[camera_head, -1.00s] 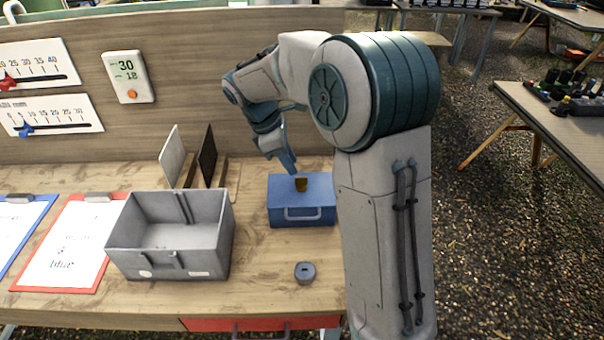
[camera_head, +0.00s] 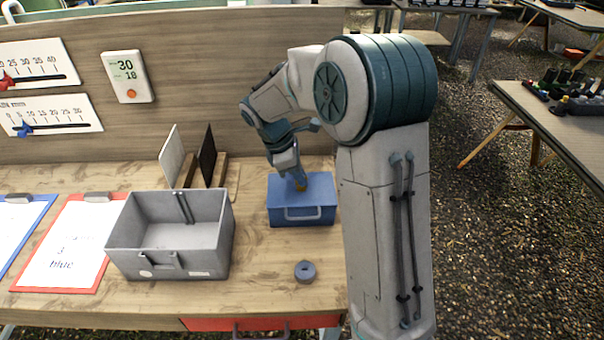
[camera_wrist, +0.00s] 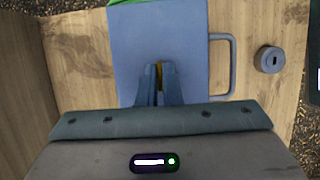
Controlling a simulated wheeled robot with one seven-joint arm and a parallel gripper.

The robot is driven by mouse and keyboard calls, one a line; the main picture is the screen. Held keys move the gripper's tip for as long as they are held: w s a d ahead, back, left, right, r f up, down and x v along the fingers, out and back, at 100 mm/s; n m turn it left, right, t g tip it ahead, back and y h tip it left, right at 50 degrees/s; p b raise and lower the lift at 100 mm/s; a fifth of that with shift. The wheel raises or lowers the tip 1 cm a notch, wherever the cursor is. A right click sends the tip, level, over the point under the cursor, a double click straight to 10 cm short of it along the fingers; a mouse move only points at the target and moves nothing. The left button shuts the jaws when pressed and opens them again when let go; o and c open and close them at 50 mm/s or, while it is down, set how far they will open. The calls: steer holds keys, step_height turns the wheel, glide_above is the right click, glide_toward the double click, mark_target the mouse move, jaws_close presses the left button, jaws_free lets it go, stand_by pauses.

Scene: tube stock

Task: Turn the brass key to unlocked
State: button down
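The brass key (camera_head: 301,187) stands on top of the blue box (camera_head: 320,190), which has a grey handle on its front. In the head view my gripper (camera_head: 297,181) points down at the key and hides most of it. In the wrist view my two fingers (camera_wrist: 160,82) are close together over the blue box lid (camera_wrist: 190,35). A thin strip of the brass key (camera_wrist: 159,73) shows between them, and they appear shut on it. The key's exact angle and any lock marks are hidden.
A grey open bin (camera_head: 218,232) stands left of the blue box. A small grey round piece with a hole (camera_head: 305,272) lies in front. A white panel and a black panel (camera_head: 207,152) stand behind. Clipboards lie at the left. The wooden back wall (camera_head: 200,70) rises behind.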

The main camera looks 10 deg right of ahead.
steer(key=shift+s, duration=0.1)
steer(key=shift+a+m, duration=0.1)
steer(key=shift+m, duration=0.3)
steer(key=m+g+p, duration=0.1)
steer(key=m, duration=0.1)
steer(key=m+p, duration=0.1)
steer(key=m, duration=0.1)
steer(key=shift+w+r+g+y, duration=0.1)
steer(key=shift+w+g+y, duration=0.1)
steer(key=shift+g+y, duration=0.2)
steer(key=m+g+y+p, duration=0.1)
steer(key=m, duration=0.3)
steer(key=m+y, duration=0.1)
steer(key=m, duration=0.3)
steer(key=shift+w+m+g+y+p, duration=0.1)
steer(key=shift+m+g+y+p, duration=0.25)
steer(key=shift+m+g+y, duration=0.05)
steer(key=shift+d+m+y, duration=0.15)
steer(key=shift+m+y, duration=0.25)
steer(key=shift+m, duration=0.65)
steer(key=shift+d+m+y, duration=0.15)
steer(key=shift+m+y, duration=0.25)
steer(key=shift+m, duration=0.65)
